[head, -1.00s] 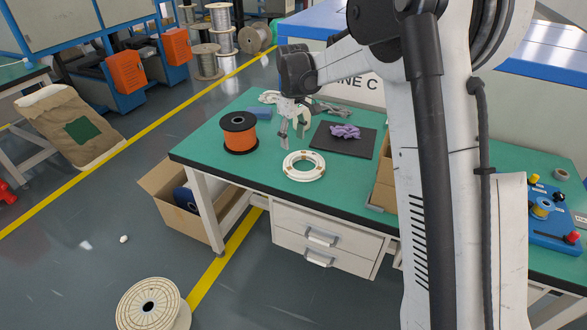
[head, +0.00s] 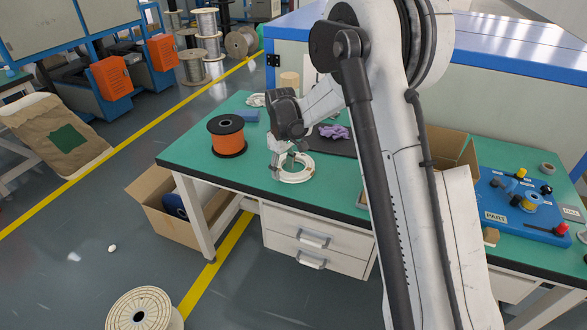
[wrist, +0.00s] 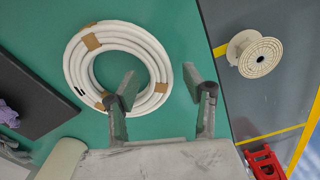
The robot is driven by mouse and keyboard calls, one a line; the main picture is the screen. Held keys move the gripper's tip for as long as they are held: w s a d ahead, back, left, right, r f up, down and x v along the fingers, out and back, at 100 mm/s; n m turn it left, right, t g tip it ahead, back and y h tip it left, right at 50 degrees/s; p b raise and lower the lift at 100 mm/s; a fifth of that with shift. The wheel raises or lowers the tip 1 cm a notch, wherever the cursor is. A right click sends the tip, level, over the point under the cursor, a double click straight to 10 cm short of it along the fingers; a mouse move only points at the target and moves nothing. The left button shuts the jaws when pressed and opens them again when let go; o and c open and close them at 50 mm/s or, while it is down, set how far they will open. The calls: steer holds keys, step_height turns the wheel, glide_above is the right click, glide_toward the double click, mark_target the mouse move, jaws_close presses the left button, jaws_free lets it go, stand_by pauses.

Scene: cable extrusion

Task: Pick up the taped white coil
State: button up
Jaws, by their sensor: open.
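The taped white coil (head: 308,171) lies flat on the green bench, near its front edge. In the wrist view the coil (wrist: 73,68) is a round white ring with several brown tape patches. My gripper (head: 287,166) is over the coil in the head view and partly covers it. In the wrist view my gripper (wrist: 159,72) is open and empty. One finger appears over the coil's inner edge and hole, the other outside its rim, with the coil's side between them in the picture. Whether the fingers touch the coil cannot be told.
An orange cable spool (head: 228,144) stands left of the coil. A dark mat (wrist: 35,102) with a purple cloth (head: 334,131) lies close by. A cardboard box (head: 450,153) and a blue parts board (head: 490,192) are to the right.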

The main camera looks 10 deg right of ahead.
step_height(320, 180, down, 2)
steer(key=shift+f, duration=0.1)
steer(key=shift+c, duration=0.5)
jaws_close()
